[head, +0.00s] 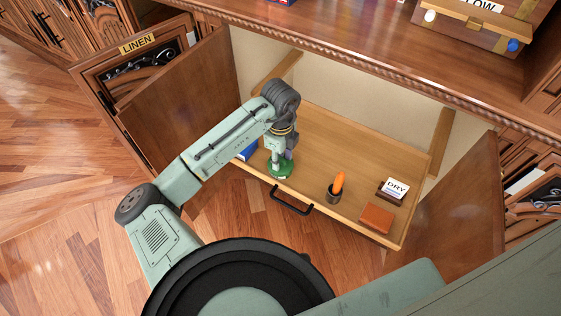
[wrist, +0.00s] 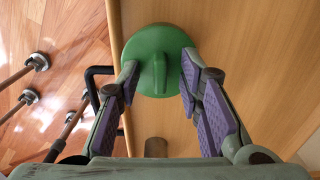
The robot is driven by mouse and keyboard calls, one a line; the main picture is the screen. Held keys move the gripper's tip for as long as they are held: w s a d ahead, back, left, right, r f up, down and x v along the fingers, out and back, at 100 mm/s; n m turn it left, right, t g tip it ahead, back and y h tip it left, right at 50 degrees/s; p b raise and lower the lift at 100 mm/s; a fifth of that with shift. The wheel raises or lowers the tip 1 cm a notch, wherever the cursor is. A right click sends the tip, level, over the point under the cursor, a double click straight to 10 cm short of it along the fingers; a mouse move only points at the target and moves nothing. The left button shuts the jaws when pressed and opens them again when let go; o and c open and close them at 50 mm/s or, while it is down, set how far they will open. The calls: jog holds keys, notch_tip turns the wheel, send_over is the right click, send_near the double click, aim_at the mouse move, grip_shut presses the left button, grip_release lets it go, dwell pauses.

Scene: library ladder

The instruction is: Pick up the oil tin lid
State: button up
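The oil tin lid looks to be the round green piece with a raised grip across its middle. It lies in the pulled-out wooden drawer (head: 330,150), near its front edge. In the head view the lid (head: 279,172) shows below my gripper (head: 280,161). In the wrist view the lid (wrist: 160,43) sits between the fingers of my gripper (wrist: 158,68). The fingers are apart, one to each side of the raised grip, overlapping the lid's side edges in the picture. I cannot tell whether they touch the lid. Its underside is hidden.
The drawer also holds a blue item (head: 247,152), a dark cup with an orange piece (head: 338,182), a DRY card (head: 396,188) and an orange-brown block (head: 377,218). A black handle (head: 291,201) is on its front. Open cabinet doors (head: 185,100) flank it.

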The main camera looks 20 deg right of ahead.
jog(key=shift+c, duration=0.2)
grip_shut()
jog(key=shift+r, duration=0.15)
